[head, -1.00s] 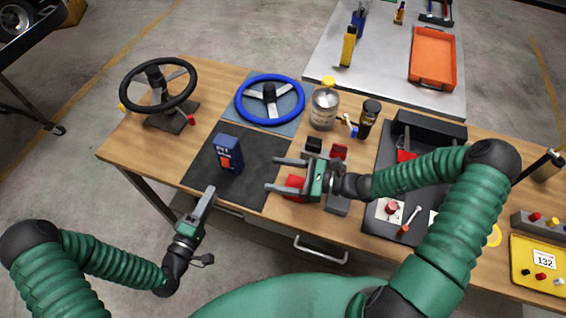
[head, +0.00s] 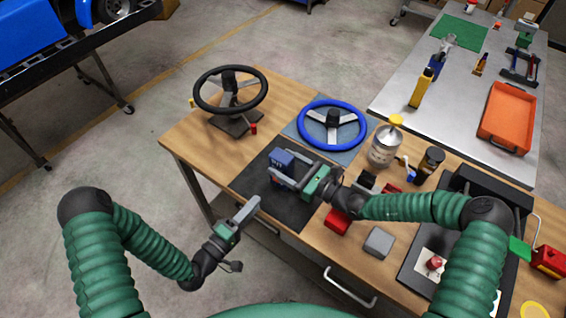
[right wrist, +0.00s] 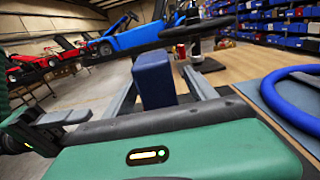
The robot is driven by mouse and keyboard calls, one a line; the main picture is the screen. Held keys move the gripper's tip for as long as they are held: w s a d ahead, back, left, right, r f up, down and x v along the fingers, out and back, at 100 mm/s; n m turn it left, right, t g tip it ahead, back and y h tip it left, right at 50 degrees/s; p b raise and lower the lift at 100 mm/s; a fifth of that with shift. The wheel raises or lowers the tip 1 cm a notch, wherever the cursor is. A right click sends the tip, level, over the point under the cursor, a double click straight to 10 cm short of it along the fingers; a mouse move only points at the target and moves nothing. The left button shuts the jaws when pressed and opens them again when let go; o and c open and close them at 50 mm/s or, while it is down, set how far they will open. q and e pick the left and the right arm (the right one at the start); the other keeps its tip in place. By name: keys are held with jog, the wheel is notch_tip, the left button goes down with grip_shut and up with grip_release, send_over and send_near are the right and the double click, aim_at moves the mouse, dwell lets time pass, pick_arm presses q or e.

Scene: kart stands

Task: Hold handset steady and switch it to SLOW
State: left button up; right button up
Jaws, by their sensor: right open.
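The handset is a dark blue box (head: 284,158) standing on the black mat (head: 255,180) at the table's near left part. My right gripper (head: 282,168) is open, with its fingers reaching to either side of the handset. In the right wrist view the blue handset (right wrist: 154,80) stands between the two grey fingers, with a visible gap on its right side. The handset's front and its switch are mostly hidden by the gripper.
A black steering wheel (head: 231,90) stands behind the mat to the left, and a blue one (head: 332,122) lies behind it. A red block (head: 338,221) and a grey block (head: 379,241) sit to the right. A can (head: 385,147) and a dark tray stand farther right.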

jog(key=shift+w+a, duration=0.2)
jog(key=shift+a, duration=0.4)
jog(key=shift+d, duration=0.2)
jog(key=c, duration=0.7)
pick_arm(q)
jog(key=shift+a, duration=0.1)
pick_arm(e)
grip_shut()
pick_arm(q)
jog(key=shift+a, duration=0.1)
jog(key=shift+c, duration=0.8)
jog(key=shift+n+g+y, duration=0.5)
jog(key=shift+n+g, duration=0.2)
jog(key=s+a+r, duration=0.1)
jog(key=s+a, duration=0.1)
jog(key=s+a+r, duration=0.1)
jog(key=s, duration=0.1)
jog(key=shift+r, duration=0.35)
grip_shut()
pick_arm(e)
jog(key=shift+a, duration=0.1)
pick_arm(q)
jog(key=shift+s, duration=0.1)
